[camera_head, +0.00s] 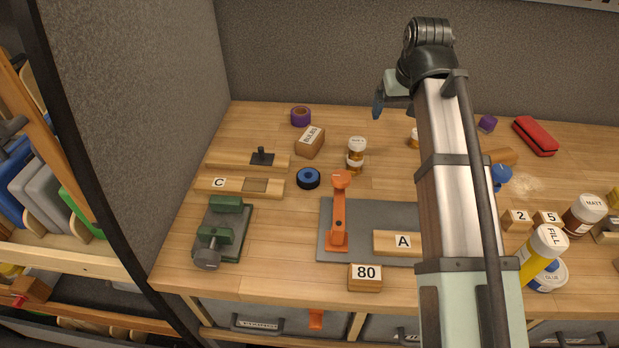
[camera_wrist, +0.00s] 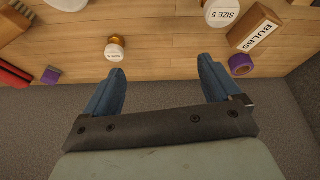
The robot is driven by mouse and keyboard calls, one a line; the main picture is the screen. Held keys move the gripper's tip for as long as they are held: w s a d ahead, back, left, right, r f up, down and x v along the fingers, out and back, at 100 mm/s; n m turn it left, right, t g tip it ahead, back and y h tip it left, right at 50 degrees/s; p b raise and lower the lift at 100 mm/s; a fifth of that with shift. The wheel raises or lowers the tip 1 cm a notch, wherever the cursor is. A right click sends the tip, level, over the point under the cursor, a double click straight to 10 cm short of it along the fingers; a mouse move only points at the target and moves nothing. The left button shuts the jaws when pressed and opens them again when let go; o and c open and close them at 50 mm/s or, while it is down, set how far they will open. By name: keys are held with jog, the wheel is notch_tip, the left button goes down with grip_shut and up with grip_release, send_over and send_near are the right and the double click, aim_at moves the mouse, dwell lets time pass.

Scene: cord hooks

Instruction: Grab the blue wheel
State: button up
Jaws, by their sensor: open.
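The blue wheel (camera_head: 308,178), a small disc with a black rim and blue centre, lies flat on the bench in the head view. It is left of the orange clamp and right of the board marked C. My gripper (camera_head: 378,105) is raised near the back wall, up and to the right of the wheel, well apart from it. In the wrist view my gripper (camera_wrist: 161,66) has its two blue fingers wide apart with nothing between them. The wheel does not show in the wrist view.
Near the wheel are the orange clamp (camera_head: 339,215), the C board (camera_head: 236,187), a cardboard box (camera_head: 310,142) and a white-capped jar (camera_head: 356,150). A green vise (camera_head: 222,230) stands at front left. A purple roll (camera_head: 301,116) lies behind. Bare wood surrounds the wheel.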

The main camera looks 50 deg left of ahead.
jog(key=s+a+f+n+g+h, duration=0.1)
jog(key=s+a, duration=0.3)
jog(key=s, duration=0.5)
jog(key=s+a+n+g+h, duration=0.1)
jog(key=s+a, duration=0.2)
jog(key=s, duration=0.7)
send_over(309, 171)
jog(key=d, duration=0.2)
jog(key=f, duration=0.6)
jog(key=s+f, duration=0.1)
jog(key=f, duration=0.1)
jog(key=shift+a+f, duration=0.15)
jog(key=shift+f, duration=0.25)
jog(key=shift+a+f, duration=0.15)
jog(key=shift+f, duration=1.15)
jog(key=shift+a+f, duration=0.1)
jog(key=shift+f, duration=1.2)
jog(key=c, duration=1.2)
jog(key=shift+r, duration=0.2)
